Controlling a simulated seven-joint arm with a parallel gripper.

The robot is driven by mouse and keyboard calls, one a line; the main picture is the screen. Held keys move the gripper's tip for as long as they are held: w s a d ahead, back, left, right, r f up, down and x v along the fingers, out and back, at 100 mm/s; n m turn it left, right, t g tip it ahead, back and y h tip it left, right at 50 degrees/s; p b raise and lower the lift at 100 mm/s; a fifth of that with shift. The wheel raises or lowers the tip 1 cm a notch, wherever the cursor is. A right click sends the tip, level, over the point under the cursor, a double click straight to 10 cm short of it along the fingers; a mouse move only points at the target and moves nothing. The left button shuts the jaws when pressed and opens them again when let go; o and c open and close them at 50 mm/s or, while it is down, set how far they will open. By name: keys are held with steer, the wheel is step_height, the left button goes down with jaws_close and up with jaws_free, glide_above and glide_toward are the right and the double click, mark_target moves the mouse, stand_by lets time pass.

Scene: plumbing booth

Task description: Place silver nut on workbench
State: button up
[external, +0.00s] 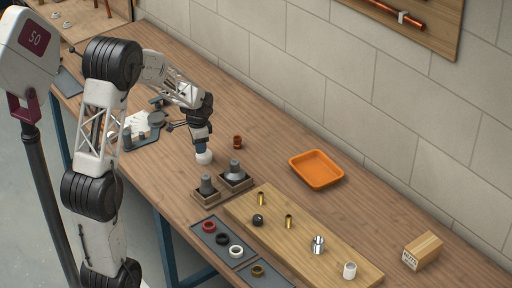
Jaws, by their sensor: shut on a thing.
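A shiny silver nut (317,244) sits on the wooden board on the workbench (260,160). My gripper (203,150) is over the middle of the workbench, pointing down, left of the orange tray. It is shut on a white, rounded piece (204,158) low over the bench top. The fingertips and much of the held piece are small and partly hidden, so I cannot tell exactly what it is or whether it touches the wood. The silver nut is well away from my gripper, toward the lower right.
Two dark fittings on blocks (221,180) stand just in front of my gripper. The wooden board (335,258) carries brass pieces, a black cap and a white cylinder (349,270). A grey tray (228,240) holds rings. An orange tray (316,168) and cardboard box (422,251) are to the right.

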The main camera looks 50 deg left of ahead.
steer(key=s+a+n, duration=0.1)
steer(key=s+a, duration=0.1)
steer(key=s, duration=0.3)
steer(key=s+a+f+n, duration=0.1)
steer(key=s+a, duration=0.2)
steer(key=s, duration=0.3)
steer(key=s+a+n, duration=0.2)
steer(key=s+a, duration=0.1)
steer(key=s, duration=0.3)
steer(key=shift+f, duration=0.35)
glide_above(161, 146)
steer(key=shift+s+f, duration=0.1)
steer(key=shift+f, duration=0.65)
steer(key=shift+f, duration=0.15)
steer(key=shift+f, duration=1.6)
steer(key=shift+f, duration=0.15)
steer(key=o, duration=0.6)
steer(key=shift+o, duration=0.2)
